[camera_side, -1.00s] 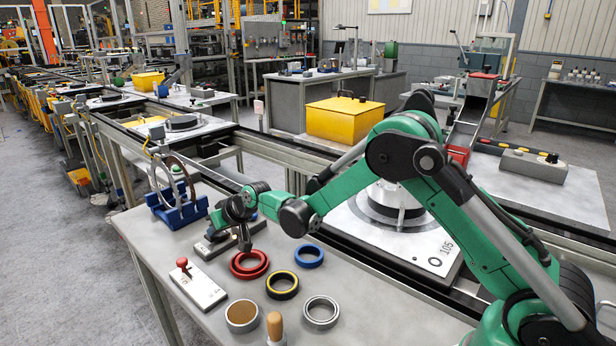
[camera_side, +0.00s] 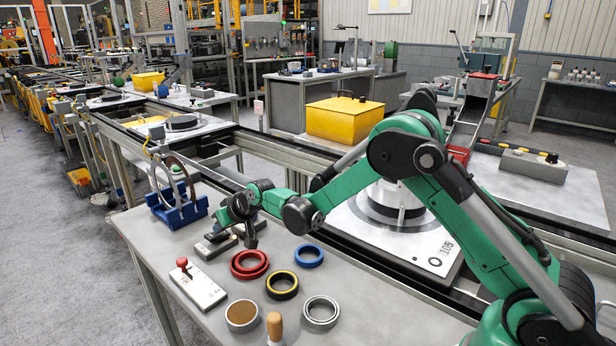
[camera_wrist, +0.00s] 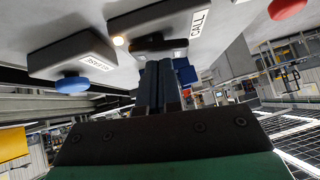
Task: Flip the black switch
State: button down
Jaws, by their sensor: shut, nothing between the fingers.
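The black switch (camera_wrist: 152,44) is a dark lever on a grey box labelled CALL (camera_wrist: 160,18) in the wrist view, beside a lit lamp (camera_wrist: 118,40). My gripper (camera_wrist: 160,64) is shut and empty, its fingertips right at the switch; I cannot tell whether they touch it.
A box with a blue button (camera_wrist: 71,84) stands beside the CALL box. A red-knobbed lever on a white plate (camera_side: 200,287) is in front. Several rings, including a red one (camera_side: 249,271), lie to the right. A blue stand (camera_side: 180,213) with large rings is behind.

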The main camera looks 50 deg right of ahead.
jog(key=shift+r, duration=0.1)
jog(key=shift+d+r, duration=0.1)
jog(key=shift+r, duration=0.15)
jog(key=r, duration=0.2)
jog(key=d+r, duration=0.1)
jog(key=r, duration=0.1)
jog(key=shift+s, duration=0.35)
jog(key=v, duration=0.9)
jog(key=shift+d, duration=0.2)
jog(key=shift+f, duration=0.1)
jog(key=shift+w+a+y, duration=0.25)
jog(key=shift+a+y, duration=0.15)
jog(key=shift+a, duration=0.3)
jog(key=shift+w, duration=0.1)
